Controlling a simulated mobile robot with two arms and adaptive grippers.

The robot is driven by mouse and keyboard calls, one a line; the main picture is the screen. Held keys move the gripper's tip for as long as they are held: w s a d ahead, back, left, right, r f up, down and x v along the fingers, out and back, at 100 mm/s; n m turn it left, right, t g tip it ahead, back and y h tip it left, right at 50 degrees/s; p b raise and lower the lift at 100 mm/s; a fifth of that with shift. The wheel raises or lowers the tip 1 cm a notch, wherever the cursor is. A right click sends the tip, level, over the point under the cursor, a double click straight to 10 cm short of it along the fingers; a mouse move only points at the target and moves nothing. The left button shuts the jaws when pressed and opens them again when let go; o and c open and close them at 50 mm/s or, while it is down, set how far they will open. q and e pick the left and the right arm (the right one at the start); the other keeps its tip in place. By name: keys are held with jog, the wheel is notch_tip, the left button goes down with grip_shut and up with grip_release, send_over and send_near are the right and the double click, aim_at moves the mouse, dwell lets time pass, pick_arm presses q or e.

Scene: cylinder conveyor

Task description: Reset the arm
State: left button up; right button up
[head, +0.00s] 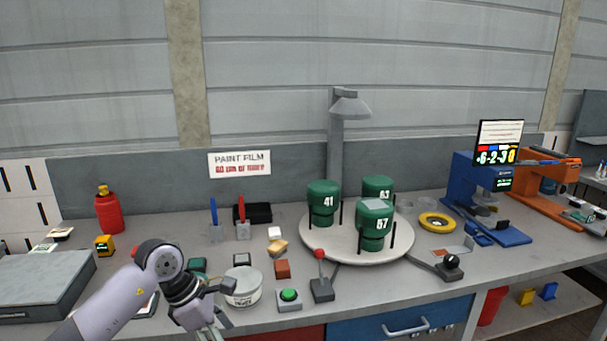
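My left arm comes in from the lower left, over the front of the workbench (400,296). My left gripper (212,326) is at the bottom edge of the head view, just left of and in front of a white round tub (243,291). Its fingers are partly cut off by the frame, so I cannot tell whether they are open or shut. I see nothing clearly held in it. My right arm and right gripper are not in view.
A round turntable (340,252) carries green cylinders (323,205). In front stand a red-knobbed lever (320,283) and a green button (289,297). A red bottle (108,212) stands left; a blue press (487,200) stands right. The front right bench top is fairly clear.

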pick_arm(q)
jog(key=w+d+f+n+t+h, duration=0.2)
jog(key=d+f+n+t+h, duration=0.1)
jog(key=d+f+n+h, duration=0.8)
jog(key=s+a+f+n+t+y, duration=0.35)
jog(key=a+f+n+y, duration=0.2)
jog(key=f+n, duration=0.65)
jog(key=s+a+f+n+t+y, duration=0.2)
jog(key=a+f+n+t+y, duration=0.4)
jog(key=f+n, duration=0.6)
jog(key=s+a+f+n+g+y, duration=0.1)
jog(key=s+a+f+n+g, duration=0.3)
jog(key=s+f, duration=0.45)
jog(key=s+a+f+n+g+y, duration=0.1)
jog(key=s+f, duration=0.4)
jog(key=s, duration=0.6)
jog(key=s+a+f+n+g+y, duration=0.1)
jog(key=s+f+n+g, duration=0.3)
jog(key=s, duration=0.7)
jog(key=s+a+f+n+g+y, duration=0.1)
jog(key=s+f+n+g, duration=0.2)
jog(key=s, duration=0.8)
notch_tip(320, 180, down, 3)
jog(key=shift+s+a+r+n, duration=0.1)
jog(key=shift+s+a+n, duration=0.25)
jog(key=shift+n, duration=0.45)
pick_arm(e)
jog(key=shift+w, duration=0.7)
